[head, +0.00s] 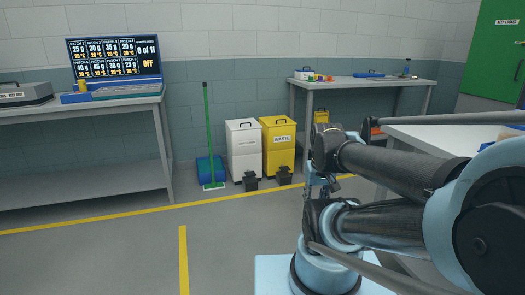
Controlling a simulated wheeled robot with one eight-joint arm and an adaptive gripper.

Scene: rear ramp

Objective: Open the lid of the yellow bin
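The yellow bin (278,152) stands on the floor against the back wall, with a WASTE label on its front. Its lid (277,125) is down and has a dark handle on top. A black pedal-like part (284,176) sits at its front foot. My arm fills the right foreground, to the right of the bin and nearer the camera. What looks like my gripper (322,186) is small and partly covered by my arm links, apart from the bin. I cannot tell whether its fingers are open or shut.
Benches stand left (80,185) and back right (375,83). A white table (440,135) is at right. Floor before the bins is clear.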

